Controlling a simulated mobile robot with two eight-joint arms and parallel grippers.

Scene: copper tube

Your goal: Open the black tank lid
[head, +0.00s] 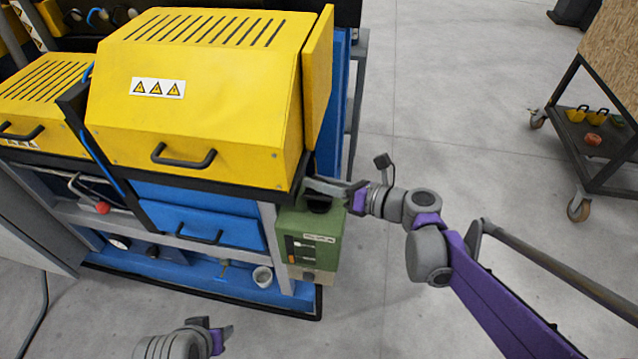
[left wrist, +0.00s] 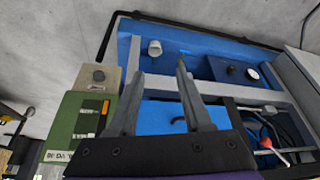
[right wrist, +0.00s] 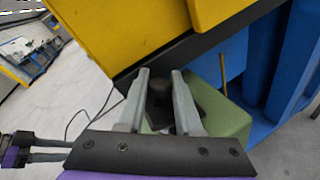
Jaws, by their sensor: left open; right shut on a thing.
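The green tank (head: 312,240) stands at the machine's front right corner, with the black tank lid (head: 319,204) on its top. My right gripper (head: 322,188) reaches in from the right at the lid. In the right wrist view the dark lid (right wrist: 159,97) sits between the two fingers, which are shut on it, above the green tank top (right wrist: 222,118). The fingertips partly hide the lid in the head view. My left gripper (head: 218,336) is low at the bottom of the head view, open and empty. In its wrist view its fingers (left wrist: 160,70) are spread, with the tank (left wrist: 70,120) to their left.
The yellow machine hood (head: 200,80) and its black edge overhang close beside the right gripper. A blue drawer (head: 205,228) and a small white cup (head: 262,277) are left of the tank. A wheeled cart (head: 600,150) stands at the right. Grey floor between is clear.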

